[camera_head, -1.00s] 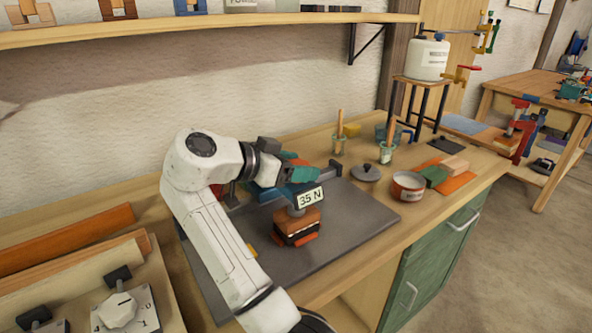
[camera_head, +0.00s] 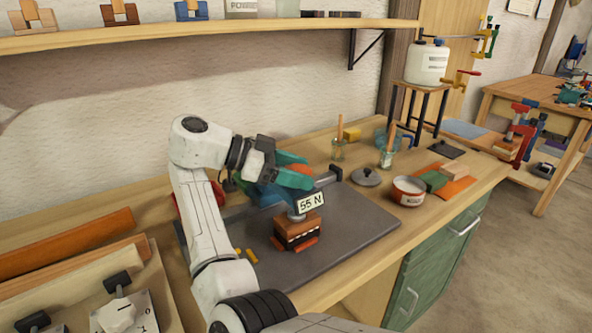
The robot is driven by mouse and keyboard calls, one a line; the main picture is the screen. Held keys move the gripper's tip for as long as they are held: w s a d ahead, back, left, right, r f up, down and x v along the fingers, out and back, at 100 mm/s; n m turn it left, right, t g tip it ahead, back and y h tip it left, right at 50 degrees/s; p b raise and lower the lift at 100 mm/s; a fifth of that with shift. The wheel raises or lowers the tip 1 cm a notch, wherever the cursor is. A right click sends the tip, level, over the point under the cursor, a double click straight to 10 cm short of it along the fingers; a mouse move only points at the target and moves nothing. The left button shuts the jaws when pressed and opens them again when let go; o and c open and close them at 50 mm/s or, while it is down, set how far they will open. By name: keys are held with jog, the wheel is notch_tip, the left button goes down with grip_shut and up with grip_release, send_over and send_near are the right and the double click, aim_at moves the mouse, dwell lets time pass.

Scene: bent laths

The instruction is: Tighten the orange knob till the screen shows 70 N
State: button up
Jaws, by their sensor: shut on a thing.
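The orange knob (camera_head: 303,170) shows only as a small patch between the teal fingers of my gripper (camera_head: 296,171), which is shut on it. The fingers hide most of it. The small white screen (camera_head: 311,202) sits just below and reads 55 N. Under the screen, a grey round pad presses on a short stack of brown and dark blocks (camera_head: 298,230). A blue clamp body (camera_head: 267,190) shows behind and below my gripper, partly hidden by it.
The clamp stands on a dark grey board (camera_head: 345,222) on the wooden bench. To the right are a grey lid (camera_head: 366,177), a round red-and-white tin (camera_head: 408,190) and glass jars with sticks. A wooden shelf (camera_head: 200,31) runs above. The board's right part is clear.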

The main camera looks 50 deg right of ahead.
jog(key=shift+f, duration=0.1)
jog(key=o, duration=1)
jog(key=shift+n+h, duration=0.3)
